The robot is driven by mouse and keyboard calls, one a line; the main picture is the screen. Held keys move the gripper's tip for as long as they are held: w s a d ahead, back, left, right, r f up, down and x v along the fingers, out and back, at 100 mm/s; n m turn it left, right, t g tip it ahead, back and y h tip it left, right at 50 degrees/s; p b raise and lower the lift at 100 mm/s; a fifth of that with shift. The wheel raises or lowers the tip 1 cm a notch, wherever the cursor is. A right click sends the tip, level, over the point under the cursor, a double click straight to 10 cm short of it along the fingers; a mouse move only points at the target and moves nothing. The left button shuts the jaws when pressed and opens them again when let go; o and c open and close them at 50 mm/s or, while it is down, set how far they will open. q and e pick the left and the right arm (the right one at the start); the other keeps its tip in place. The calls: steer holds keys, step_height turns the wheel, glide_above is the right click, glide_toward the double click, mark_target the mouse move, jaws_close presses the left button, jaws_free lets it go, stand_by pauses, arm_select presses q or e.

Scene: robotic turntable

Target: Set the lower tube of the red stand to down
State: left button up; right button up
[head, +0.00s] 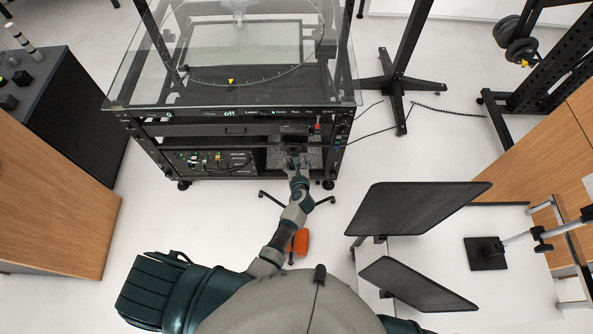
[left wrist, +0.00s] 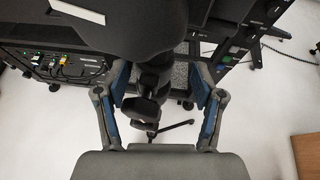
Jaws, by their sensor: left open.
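A dark stand with splayed black legs (head: 325,200) stands on the floor in front of the turntable cabinet; my left arm hides most of its column. An orange-red part (head: 301,241) shows low beside my forearm; I cannot tell whether it belongs to this stand. My left gripper (head: 293,153) is over the stand's upper part. In the left wrist view my gripper (left wrist: 158,88) is open, its fingers on either side of the stand's dark column and knobs (left wrist: 148,107), with visible gaps. The tube setting cannot be read. My right gripper is not in view.
The black turntable cabinet (head: 230,128) with a glass top stands just beyond the gripper. Two dark panels (head: 415,212) stand at the right. A wooden-sided cabinet (head: 45,190) is at the left. White floor is open around the stand.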

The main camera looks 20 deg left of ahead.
arm_select(q)
steer(key=v, duration=0.9)
steer(key=shift+s+a, duration=0.3)
steer(key=shift+s, duration=0.05)
steer(key=shift+d, duration=0.25)
steer(key=s+f+m+g+h, duration=0.1)
steer(key=s+f+m+h, duration=0.1)
steer(key=s+f+m, duration=0.6)
steer(key=s+d+f+m+g+h, duration=0.1)
steer(key=s+f+m+g+h, duration=0.3)
steer(key=f+m, duration=0.9)
steer(key=s+f+m+t+h, duration=0.1)
steer(key=s+f+m, duration=0.6)
steer(key=f+m, duration=0.3)
steer(key=s+a+f+m+g, duration=0.2)
steer(key=s+a+f+m, duration=0.1)
steer(key=s, duration=0.5)
steer(key=s+a+f+m+g+y, duration=0.1)
steer(key=s+a+f+m+g, duration=0.2)
steer(key=s, duration=0.5)
steer(key=s+a+f+m+g+y, duration=0.1)
steer(key=s+a+f+m+g, duration=0.1)
steer(key=s+a+f+m, duration=0.2)
steer(key=s+a+m, duration=0.2)
steer(key=s, duration=0.2)
steer(key=shift+f+g, duration=0.3)
steer(key=shift+f, duration=0.1)
